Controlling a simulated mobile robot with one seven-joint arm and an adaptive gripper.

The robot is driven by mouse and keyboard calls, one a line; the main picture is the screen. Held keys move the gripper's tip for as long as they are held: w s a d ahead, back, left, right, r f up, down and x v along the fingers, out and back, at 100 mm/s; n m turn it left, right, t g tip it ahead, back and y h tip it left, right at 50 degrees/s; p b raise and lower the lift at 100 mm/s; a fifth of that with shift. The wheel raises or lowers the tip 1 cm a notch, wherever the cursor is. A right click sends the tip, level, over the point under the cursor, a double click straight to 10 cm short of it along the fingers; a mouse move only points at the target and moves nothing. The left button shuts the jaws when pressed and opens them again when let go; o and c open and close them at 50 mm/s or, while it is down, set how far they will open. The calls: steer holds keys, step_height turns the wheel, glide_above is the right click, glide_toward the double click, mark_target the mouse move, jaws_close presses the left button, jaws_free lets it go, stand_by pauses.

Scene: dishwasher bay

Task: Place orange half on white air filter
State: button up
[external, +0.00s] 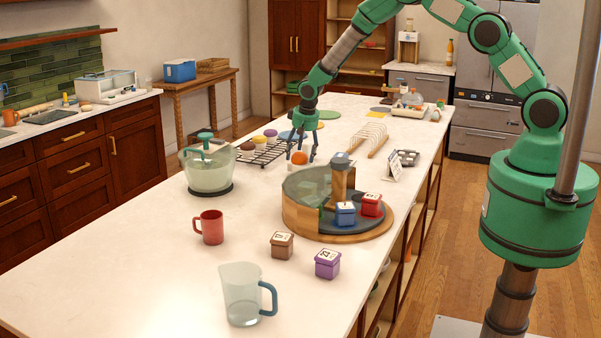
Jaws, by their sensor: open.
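An orange round thing, which looks like the orange half (299,158), lies on the long white counter beside a black wire rack. My gripper (302,156) points down over it, open, with its fingers on either side of it. I cannot tell whether they touch it. A white ribbed piece with wooden edges (365,138), which may be the white air filter, lies to the right of my gripper. Nothing is seen on top of it.
The wire rack (262,152) holds several small coloured rounds. A glass-walled round wooden stand (300,213) with small boxes is in front of my gripper.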

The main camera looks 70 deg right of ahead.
steer(key=b+v, duration=0.1)
steer(key=v, duration=1)
steer(key=shift+r, duration=0.3)
steer(key=s+a+r+n+t, duration=0.1)
steer(key=s+a+r+n, duration=0.15)
steer(key=s+r, duration=1)
steer(key=s+a+r+n, duration=0.1)
steer(key=s+a+r, duration=0.3)
steer(key=s+r, duration=0.85)
steer(key=s+a+r+n, duration=0.1)
steer(key=s+a+r, duration=0.1)
steer(key=s, duration=0.7)
steer(key=s+a+r+n+t+y, duration=0.1)
steer(key=s+a+r, duration=0.1)
steer(key=s, duration=0.7)
steer(key=s+a+r+n+t, duration=0.1)
steer(key=s+a+r, duration=0.1)
steer(key=s, duration=0.8)
steer(key=shift+r+y, duration=0.4)
steer(key=shift+r, duration=0.45)
steer(key=shift+f, duration=0.1)
